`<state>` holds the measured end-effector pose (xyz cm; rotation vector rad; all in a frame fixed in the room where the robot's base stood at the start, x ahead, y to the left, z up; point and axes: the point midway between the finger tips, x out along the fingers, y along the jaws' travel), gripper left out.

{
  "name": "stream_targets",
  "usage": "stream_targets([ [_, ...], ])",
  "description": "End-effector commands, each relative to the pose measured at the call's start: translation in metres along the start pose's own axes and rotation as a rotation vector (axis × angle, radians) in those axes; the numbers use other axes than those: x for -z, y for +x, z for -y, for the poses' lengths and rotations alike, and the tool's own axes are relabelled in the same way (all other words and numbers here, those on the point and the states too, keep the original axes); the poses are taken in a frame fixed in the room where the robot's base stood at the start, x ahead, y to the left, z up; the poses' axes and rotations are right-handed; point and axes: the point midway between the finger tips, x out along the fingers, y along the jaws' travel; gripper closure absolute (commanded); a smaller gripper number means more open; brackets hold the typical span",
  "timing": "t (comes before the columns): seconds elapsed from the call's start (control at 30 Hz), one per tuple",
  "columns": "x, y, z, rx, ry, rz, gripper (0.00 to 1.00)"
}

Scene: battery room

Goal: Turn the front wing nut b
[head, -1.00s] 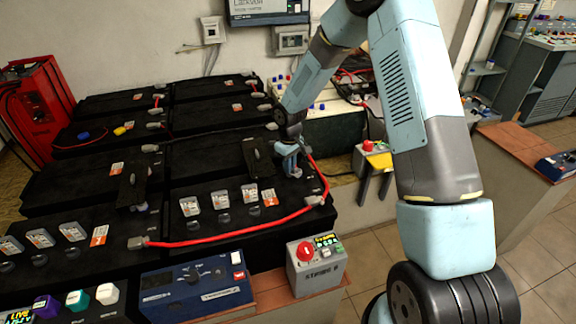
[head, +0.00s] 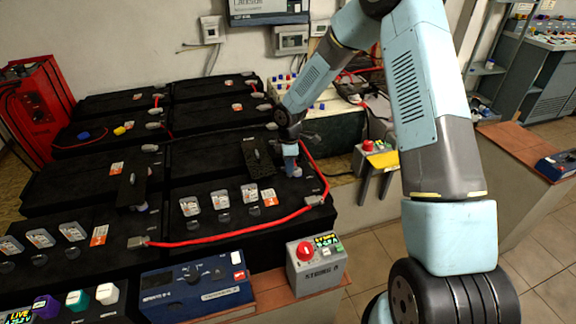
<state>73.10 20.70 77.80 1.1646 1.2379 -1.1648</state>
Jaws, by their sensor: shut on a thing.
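My gripper (head: 291,172) points down at the far right end of a black battery block (head: 205,165), beside the upper end of the red cable (head: 305,150).
A grey box with a red button (head: 305,250) and a blue meter box (head: 197,284) stand at the front edge. A dark upright plate (head: 258,157) stands just left of my gripper. Another red-button box (head: 368,148) is to the right. Several black batteries fill the left.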

Motion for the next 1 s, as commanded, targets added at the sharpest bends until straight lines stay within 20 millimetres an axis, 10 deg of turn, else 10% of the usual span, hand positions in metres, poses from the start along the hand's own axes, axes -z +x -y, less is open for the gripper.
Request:
stream_targets([
  [0.97,-0.0019,0.0008,0.0013,0.004,-0.236,0.003,1.0],
  [1.0,-0.0019,0.0008,0.0013,0.004,-0.236,0.003,0.86],
])
